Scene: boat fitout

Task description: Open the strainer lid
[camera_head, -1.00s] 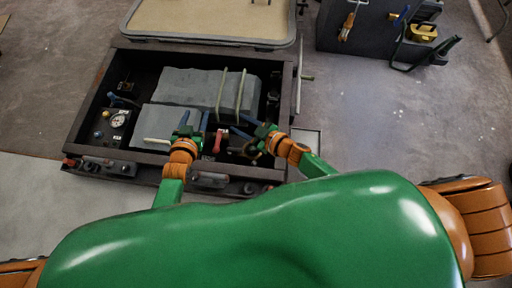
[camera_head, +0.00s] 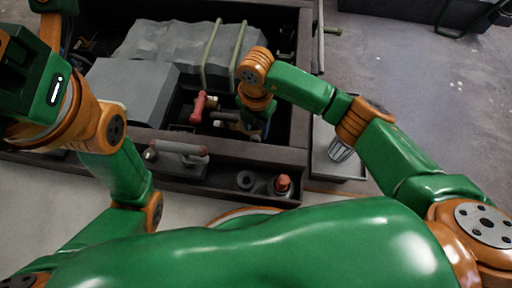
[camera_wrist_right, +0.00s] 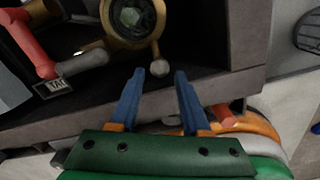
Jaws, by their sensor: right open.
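The strainer shows in the right wrist view as a brass ring around a dark glassy lid (camera_wrist_right: 132,16), with a short arm ending in a pale round knob (camera_wrist_right: 159,67). My right gripper (camera_wrist_right: 160,74) is open and empty, its two blue fingers apart, with the knob just beyond and between the tips in the picture. I cannot tell whether they touch. In the head view my right gripper (camera_head: 256,128) points down into the open bay and hides most of the strainer. My left arm is raised at the left; its fingers cannot be made out.
A red-handled valve (camera_head: 201,107) stands left of the strainer, with a small label plate (camera_wrist_right: 53,87) by it. Grey boxes (camera_head: 125,88) and (camera_head: 172,48) fill the bay's left and back. The bay's dark front wall (camera_head: 235,150) runs close to my right gripper.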

